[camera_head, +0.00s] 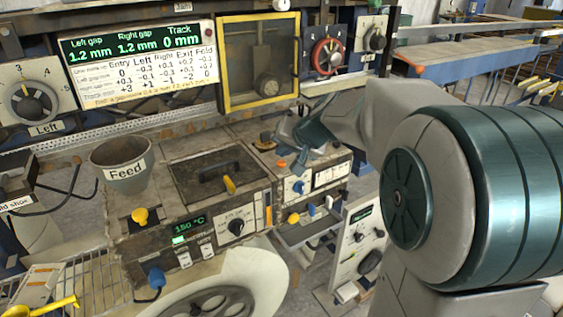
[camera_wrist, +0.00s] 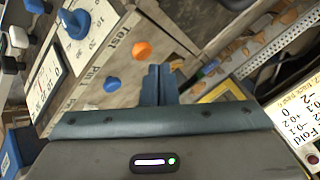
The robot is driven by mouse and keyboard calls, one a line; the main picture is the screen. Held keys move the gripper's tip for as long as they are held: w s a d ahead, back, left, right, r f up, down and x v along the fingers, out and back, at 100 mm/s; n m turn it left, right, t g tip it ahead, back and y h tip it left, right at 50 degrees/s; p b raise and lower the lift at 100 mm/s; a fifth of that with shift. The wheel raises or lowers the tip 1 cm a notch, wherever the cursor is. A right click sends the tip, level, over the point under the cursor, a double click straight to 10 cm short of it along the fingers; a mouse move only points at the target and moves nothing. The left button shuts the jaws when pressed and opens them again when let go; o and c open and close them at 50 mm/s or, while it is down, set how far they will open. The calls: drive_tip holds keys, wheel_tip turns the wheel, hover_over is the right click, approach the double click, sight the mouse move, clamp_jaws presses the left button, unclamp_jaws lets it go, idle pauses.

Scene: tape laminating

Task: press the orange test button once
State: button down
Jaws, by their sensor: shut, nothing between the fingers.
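The orange test button (camera_wrist: 142,50) is a small round knob on the pale, worn top of a machine box, near the printed word "Test". It also shows in the head view (camera_head: 281,164), on the box right of the heater unit. My gripper (camera_wrist: 160,70) is shut and empty.
A larger blue knob (camera_wrist: 75,22) is on a white dial panel. A yellow-framed window (camera_head: 258,63) stands behind my gripper. The "Feed" cup (camera_head: 122,165) is at the left.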

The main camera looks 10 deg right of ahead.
sight(284, 166)
drive_tip(key=shift+f, duration=0.2)
drive_tip(key=shift+f+b, duration=0.25)
drive_tip(key=shift+b, duration=0.45)
drive_tip(key=shift+f+b, duration=0.6)
drive_tip(key=shift+b, duration=0.05)
idle(0.5)
drive_tip(key=shift+r, duration=0.15)
idle(0.3)
drive_tip(key=shift+r+p, duration=0.65)
drive_tip(key=shift+r, duration=0.2)
drive_tip(key=shift+r+p, duration=1.75)
drive_tip(key=shift+r, duration=0.8)
drive_tip(key=shift+s, duration=0.1)
